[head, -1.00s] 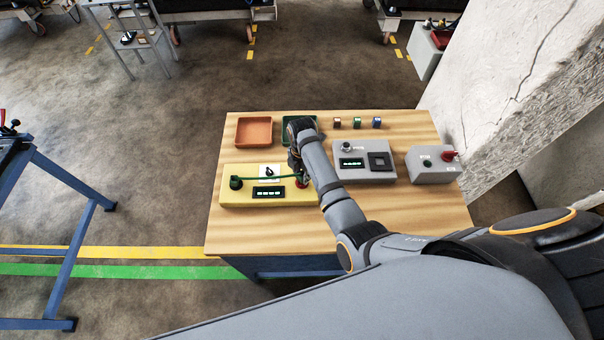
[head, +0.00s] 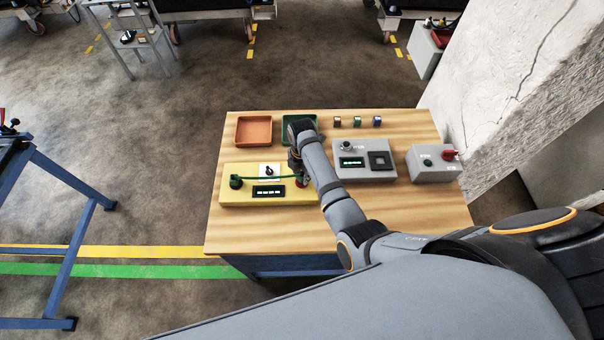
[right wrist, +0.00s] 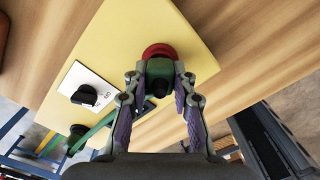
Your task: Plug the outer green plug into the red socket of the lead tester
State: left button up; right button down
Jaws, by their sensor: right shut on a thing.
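The yellow lead tester (head: 228,197) lies at the front left of the wooden table. A green lead (head: 262,177) runs across it from a dark plug (head: 236,182) at its left end. My right gripper (right wrist: 160,84) is shut on the outer green plug (right wrist: 160,70). The plug is over the red socket (right wrist: 157,49), whose red rim shows just beyond it. Whether it is fully seated cannot be told. In the head view my right gripper (head: 297,165) partly hides the red socket (head: 302,182). My left gripper is not in view.
An orange tray (head: 253,145) and a green tray (head: 290,140) stand behind the tester. A grey box with a display (head: 362,146) and a grey switch box (head: 433,176) stand to the right. A black knob (right wrist: 85,95) sits on the tester's white plate.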

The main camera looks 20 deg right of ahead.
jog(key=shift+f, duration=0.5)
jog(key=shift+s+f, duration=0.15)
jog(key=shift+s+a+f+b, duration=0.1)
jog(key=shift+s+f+b, duration=0.2)
jog(key=shift+s+f, duration=0.1)
jog(key=c, duration=1.1)
grip_release()
jog(key=shift+w+f, duration=0.1)
jog(key=shift+o, duration=0.4)
jog(key=shift+w+f, duration=0.15)
jog(key=shift+w, duration=0.2)
jog(key=shift+r, duration=0.2)
